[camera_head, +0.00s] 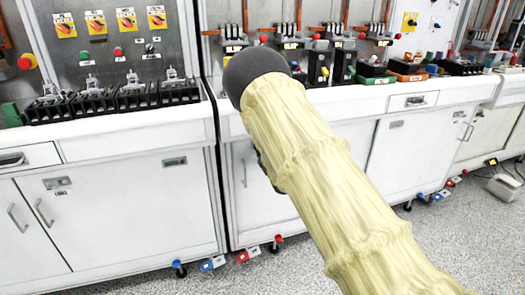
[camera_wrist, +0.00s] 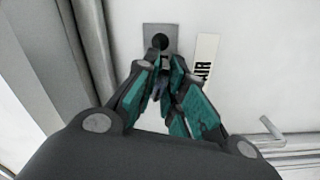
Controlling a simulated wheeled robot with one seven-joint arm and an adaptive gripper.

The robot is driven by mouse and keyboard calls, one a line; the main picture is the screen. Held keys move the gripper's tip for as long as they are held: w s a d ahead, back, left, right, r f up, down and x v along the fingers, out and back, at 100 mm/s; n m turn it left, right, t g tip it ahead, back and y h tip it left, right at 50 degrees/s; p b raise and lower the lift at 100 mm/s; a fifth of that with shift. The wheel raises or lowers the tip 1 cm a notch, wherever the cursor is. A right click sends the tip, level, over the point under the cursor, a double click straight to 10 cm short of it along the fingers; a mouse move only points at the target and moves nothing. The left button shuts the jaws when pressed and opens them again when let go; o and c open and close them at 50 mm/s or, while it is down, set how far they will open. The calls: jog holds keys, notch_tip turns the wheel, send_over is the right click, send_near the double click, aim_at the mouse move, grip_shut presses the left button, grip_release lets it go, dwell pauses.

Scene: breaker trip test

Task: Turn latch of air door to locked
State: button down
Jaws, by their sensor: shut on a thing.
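The latch (camera_wrist: 160,41) shows in the wrist view as a dark round part on a small grey plate, at the top centre. A white label reading "AIR" (camera_wrist: 206,52) is just right of it on the white air door (camera_wrist: 262,75). My gripper (camera_wrist: 161,62) reaches up to the latch from below, with its teal-padded fingers closed together on it. The fingers partly hide the latch's lower part, so its turned position cannot be told. In the head view my sleeved arm hides the gripper and the latch.
A metal door handle (camera_wrist: 284,138) sticks out at the lower right in the wrist view. A grey cabinet frame post (camera_wrist: 92,45) runs along the left. In the head view, benches carry breakers (camera_head: 133,94) above white cabinets (camera_head: 115,210). Speckled floor (camera_head: 470,235) is open at the lower right.

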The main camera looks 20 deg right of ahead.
jog(key=shift+f+n+b, duration=0.15)
jog(key=shift+n+b, duration=0.3)
jog(key=shift+n, duration=0.35)
jog(key=shift+n, duration=0.4)
jog(key=c, duration=1.4)
grip_release()
